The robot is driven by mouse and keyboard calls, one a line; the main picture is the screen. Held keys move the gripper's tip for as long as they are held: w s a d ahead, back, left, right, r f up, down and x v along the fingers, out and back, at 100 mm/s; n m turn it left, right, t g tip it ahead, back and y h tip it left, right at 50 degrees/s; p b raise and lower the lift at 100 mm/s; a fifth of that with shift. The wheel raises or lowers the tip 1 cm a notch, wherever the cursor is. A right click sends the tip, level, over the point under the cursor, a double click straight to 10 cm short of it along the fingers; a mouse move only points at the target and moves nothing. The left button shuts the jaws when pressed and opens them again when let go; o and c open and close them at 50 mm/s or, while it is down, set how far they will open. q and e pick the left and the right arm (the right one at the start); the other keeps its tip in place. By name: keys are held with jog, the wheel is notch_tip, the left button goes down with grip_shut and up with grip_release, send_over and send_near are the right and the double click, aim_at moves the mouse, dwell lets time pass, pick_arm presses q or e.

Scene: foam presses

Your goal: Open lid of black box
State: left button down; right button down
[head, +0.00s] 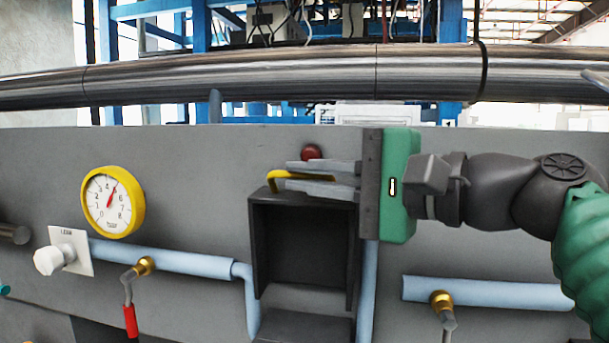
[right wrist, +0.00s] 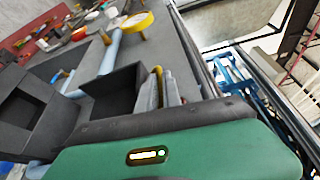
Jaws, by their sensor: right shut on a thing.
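The black box (head: 256,245) is mounted on the grey panel in the middle of the head view. Its front is open and I see into its dark inside. A yellow handle (head: 272,181) sits at its top edge. My right gripper (head: 293,177) comes in from the right and its fingers are shut on the yellow handle. In the right wrist view, the fingers (right wrist: 168,92) and the yellow handle (right wrist: 157,73) are beside the open black box (right wrist: 110,88). A dark panel (head: 303,326) shows below the box; I cannot tell whether it is the lid. My left gripper is out of view.
A red knob (head: 311,152) is just above the fingers. A yellow gauge (head: 113,201), a white knob (head: 47,261), pale blue pipes (head: 185,261) and a red-handled valve (head: 130,318) are left. Another valve (head: 442,302) is right. A metal rail (head: 230,72) runs across the top.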

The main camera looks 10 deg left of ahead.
jog(key=c, duration=1.5)
grip_release()
jog(key=shift+d, duration=0.1)
jog(key=shift+d, duration=0.1)
jog(key=shift+s+d+f+b, duration=0.15)
jog(key=shift+s+d+b, duration=0.05)
jog(key=shift+d+b, duration=0.25)
jog(key=b+v, duration=0.3)
jog(key=v, duration=1.3)
jog(key=shift+w+b, duration=0.1)
jog(key=shift+b, duration=0.3)
